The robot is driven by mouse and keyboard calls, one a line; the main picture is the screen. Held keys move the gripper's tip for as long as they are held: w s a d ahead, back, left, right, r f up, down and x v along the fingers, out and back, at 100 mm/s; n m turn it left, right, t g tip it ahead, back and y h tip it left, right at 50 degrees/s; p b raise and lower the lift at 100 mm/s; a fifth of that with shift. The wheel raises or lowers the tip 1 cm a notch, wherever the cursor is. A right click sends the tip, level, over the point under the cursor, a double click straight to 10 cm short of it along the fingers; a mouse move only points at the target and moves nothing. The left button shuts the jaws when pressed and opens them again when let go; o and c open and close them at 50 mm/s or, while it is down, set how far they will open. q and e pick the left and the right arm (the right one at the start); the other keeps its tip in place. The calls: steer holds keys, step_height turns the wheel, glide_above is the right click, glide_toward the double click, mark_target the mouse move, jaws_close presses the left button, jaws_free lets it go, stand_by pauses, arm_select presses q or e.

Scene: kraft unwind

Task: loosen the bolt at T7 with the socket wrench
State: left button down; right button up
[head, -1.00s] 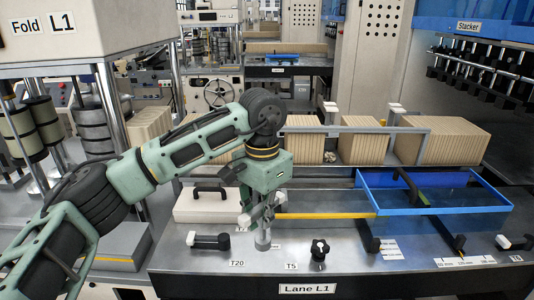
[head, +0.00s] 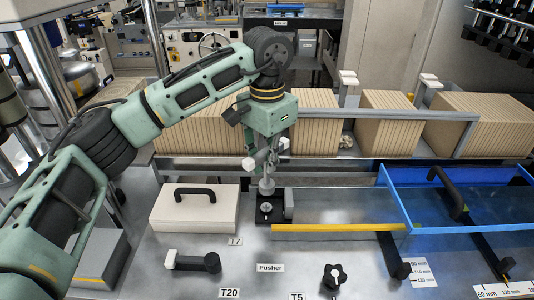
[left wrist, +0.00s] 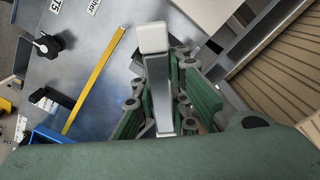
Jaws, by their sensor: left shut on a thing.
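My left gripper (head: 266,160) is shut on the socket wrench. The wrench's grey bar with a white end (left wrist: 158,85) lies between the green fingers in the left wrist view. In the head view its grey socket (head: 267,187) points down over a small black block with a round bolt head (head: 267,207). I cannot tell whether the socket touches the bolt. The T7 label (head: 235,241) is on the metal plate, just in front and left of that block. My right gripper is not in view.
A white box with a black handle (head: 195,212) stands close left of the block. A yellow strip (head: 335,228) and a blue-edged tray (head: 400,215) lie to the right. A black knob (head: 333,278) and a lever (head: 195,262) stand nearer. Kraft stacks (head: 310,135) stand behind.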

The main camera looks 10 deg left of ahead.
mark_target(267, 183)
arm_select(q)
steer(key=shift+a+f, duration=0.1)
steer(key=shift+f, duration=0.4)
steer(key=shift+w+f+b, duration=0.15)
steer(key=shift+f+b, duration=0.15)
steer(key=shift+b, duration=0.1)
steer(key=shift+w+f+b, duration=0.2)
steer(key=shift+f+b, duration=0.15)
steer(key=shift+f, duration=0.35)
steer(key=shift+s+f, duration=0.1)
steer(key=shift+f, duration=0.25)
steer(key=shift+f+b, duration=0.4)
steer(key=shift+f, duration=0.25)
steer(key=shift+s+b, duration=0.1)
steer(key=shift+b, duration=0.2)
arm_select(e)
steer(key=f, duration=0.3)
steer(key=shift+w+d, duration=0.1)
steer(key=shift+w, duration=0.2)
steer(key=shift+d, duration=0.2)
arm_select(q)
steer(key=shift+f+b, duration=0.35)
steer(key=shift+b, duration=0.05)
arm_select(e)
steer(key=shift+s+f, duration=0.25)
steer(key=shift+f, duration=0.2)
